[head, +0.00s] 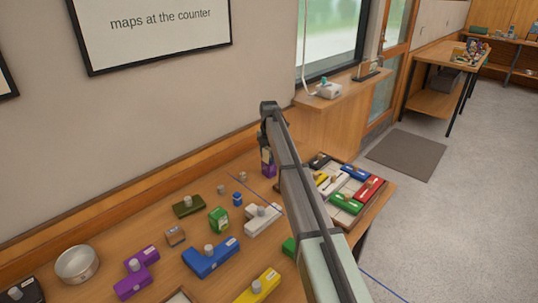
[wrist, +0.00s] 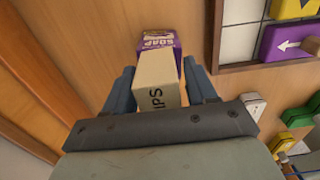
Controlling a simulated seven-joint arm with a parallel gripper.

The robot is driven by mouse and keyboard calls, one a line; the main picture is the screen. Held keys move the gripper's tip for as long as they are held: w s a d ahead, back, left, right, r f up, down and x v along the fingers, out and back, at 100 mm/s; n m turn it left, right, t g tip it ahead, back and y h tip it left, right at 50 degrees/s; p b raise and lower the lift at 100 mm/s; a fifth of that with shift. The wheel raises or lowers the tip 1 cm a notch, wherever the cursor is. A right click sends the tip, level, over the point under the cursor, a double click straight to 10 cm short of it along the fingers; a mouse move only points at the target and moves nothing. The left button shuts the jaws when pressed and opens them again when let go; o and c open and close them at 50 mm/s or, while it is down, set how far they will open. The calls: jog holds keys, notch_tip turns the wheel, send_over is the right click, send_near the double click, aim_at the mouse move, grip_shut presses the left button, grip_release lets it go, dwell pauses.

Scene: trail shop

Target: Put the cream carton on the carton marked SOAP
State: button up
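The cream carton (wrist: 155,75) lies between the two blue fingers of my gripper (wrist: 158,72), with dark letters ending in "IPS" on its side. My gripper is shut on it. The purple carton marked SOAP (wrist: 158,41) shows just beyond the cream carton in the wrist view, partly covered by it. In the head view my gripper (head: 266,150) is at the back of the table, and the purple carton (head: 268,171) stands directly below the cream carton (head: 265,156). I cannot tell whether the two cartons touch.
A framed tray (head: 345,215) of coloured blocks lies right of the cartons. The wall (head: 180,120) is close behind.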

jog(key=shift+o, duration=0.8)
notch_tip(320, 180, up, 12)
jog(key=shift+r, duration=0.15)
